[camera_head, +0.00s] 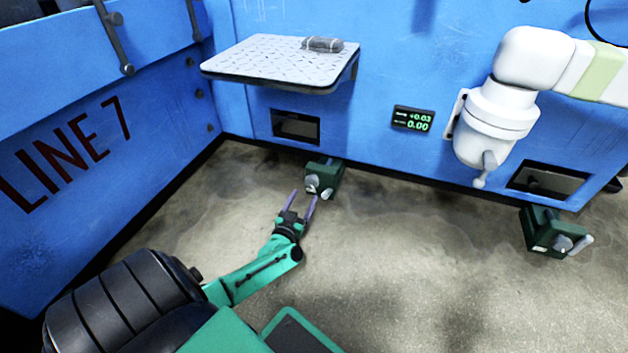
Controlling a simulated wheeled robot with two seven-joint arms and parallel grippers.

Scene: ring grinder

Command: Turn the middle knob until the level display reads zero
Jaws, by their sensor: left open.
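The level display (413,119) is a small black panel on the blue wall with green digits. It appears to read +0.03 on top and 0.00 below. A dark green box (333,173) with light grey knobs (313,182) stands low by the wall, left of the display. I cannot tell which knob is the middle one. My left gripper (303,197) is open and empty, its two purple fingers pointing toward this box. The fingertips are just in front of the knobs in the picture; contact is not clear. My right gripper is not in view.
A shelf (250,65) with a grey object (323,44) juts from the wall above the box. A white jointed unit (497,108) is at the right. Another green box (543,233) with a handle is at lower right. The floor between is clear.

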